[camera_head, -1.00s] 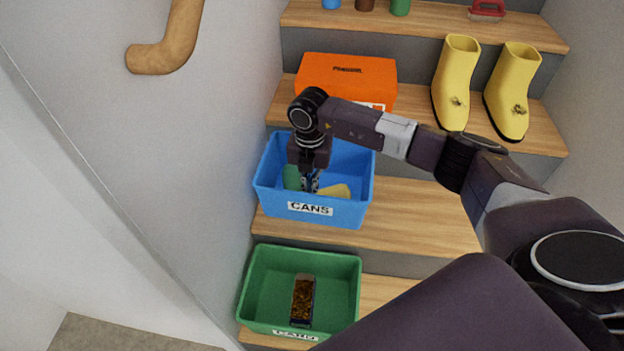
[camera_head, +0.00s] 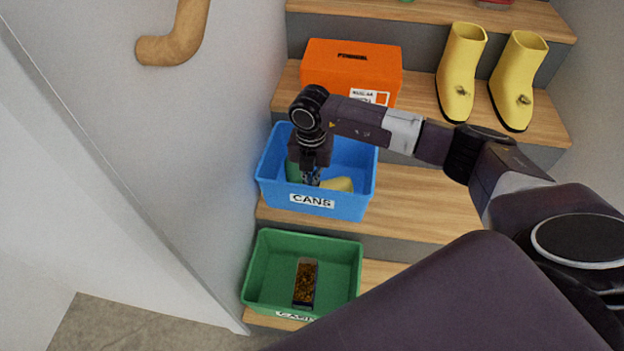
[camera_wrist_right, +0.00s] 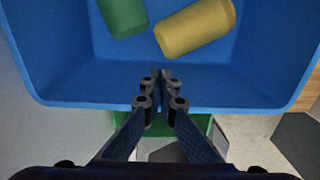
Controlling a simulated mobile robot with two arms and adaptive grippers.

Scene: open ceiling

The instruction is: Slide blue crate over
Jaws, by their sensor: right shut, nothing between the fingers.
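The blue crate (camera_head: 273,188), labelled CANS, sits on a wooden step at the left, against the wall side. A green can (camera_wrist_right: 124,14) and a yellow can (camera_wrist_right: 195,27) lie in it. My right gripper (camera_head: 311,178) reaches down from above into the crate. It is shut and empty. In the right wrist view its fingertips (camera_wrist_right: 160,76) overlap the crate's near wall, apart from both cans. Whether they touch the wall cannot be told. My left gripper is out of view.
A green crate (camera_head: 255,277) with a dark box (camera_head: 305,283) in it stands on the step below. An orange box (camera_head: 350,65) and yellow boots (camera_head: 461,75) stand on the step above. The step (camera_head: 420,205) right of the blue crate is bare. A wooden handrail (camera_head: 177,45) is on the left wall.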

